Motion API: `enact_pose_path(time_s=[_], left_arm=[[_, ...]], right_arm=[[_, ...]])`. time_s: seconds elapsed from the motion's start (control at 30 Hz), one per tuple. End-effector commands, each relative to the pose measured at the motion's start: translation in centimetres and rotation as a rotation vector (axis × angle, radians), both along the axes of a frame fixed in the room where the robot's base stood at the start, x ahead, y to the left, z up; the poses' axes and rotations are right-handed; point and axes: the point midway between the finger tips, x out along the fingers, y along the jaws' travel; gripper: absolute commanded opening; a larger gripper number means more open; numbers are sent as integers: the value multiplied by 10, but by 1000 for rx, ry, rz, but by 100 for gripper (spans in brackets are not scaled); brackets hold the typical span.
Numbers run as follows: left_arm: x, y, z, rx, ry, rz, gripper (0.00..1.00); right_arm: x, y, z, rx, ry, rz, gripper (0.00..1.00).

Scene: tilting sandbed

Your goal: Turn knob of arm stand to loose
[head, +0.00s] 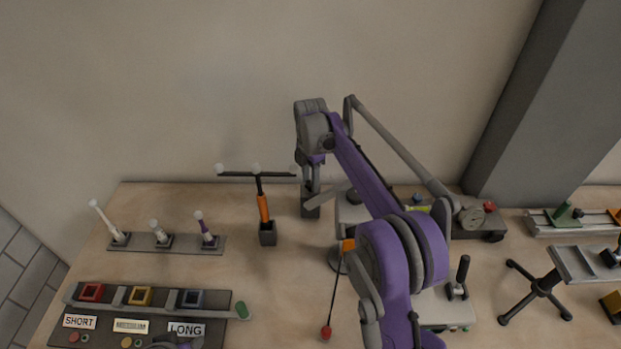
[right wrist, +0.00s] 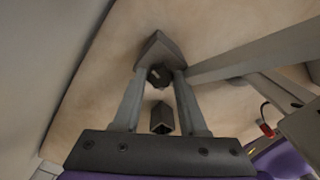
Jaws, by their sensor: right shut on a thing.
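In the head view, my right arm reaches to the back of the table, and my right gripper (head: 312,182) points down at the dark block of the arm stand (head: 310,208). A grey bar (head: 331,196) slants beside it. In the right wrist view, the two fingers of my right gripper (right wrist: 160,74) are on either side of a small dark knob (right wrist: 157,80) and shut on it. The knob sits against the dark grey stand block (right wrist: 161,50). The grey bar (right wrist: 250,55) runs off to the right. I cannot read the knob's setting.
A T-shaped tool with an orange grip (head: 264,208) stands left of my right gripper. A rack of upright tools (head: 170,244) and a labelled tray (head: 130,325) lie further left. A red-balled rod (head: 326,332) stands in front. A pillar (head: 540,100) rises at the right.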

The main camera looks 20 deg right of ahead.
Motion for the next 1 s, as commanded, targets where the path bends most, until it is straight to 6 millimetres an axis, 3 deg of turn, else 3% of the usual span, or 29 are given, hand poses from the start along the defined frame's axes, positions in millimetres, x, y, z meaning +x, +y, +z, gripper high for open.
enact_pose_path(time_s=[0.4,0.9,0.93,1.0], left_arm=[[1,0,3,0,-2,0,50],[1,0,4,0,-2,0,50],[1,0,4,0,-2,0,50],[1,0,4,0,-2,0,50]], right_arm=[[0,0,0,0,-1,167,0],[0,0,0,0,-1,186,0],[0,0,0,0,-1,186,44],[0,0,0,0,-1,186,56]])
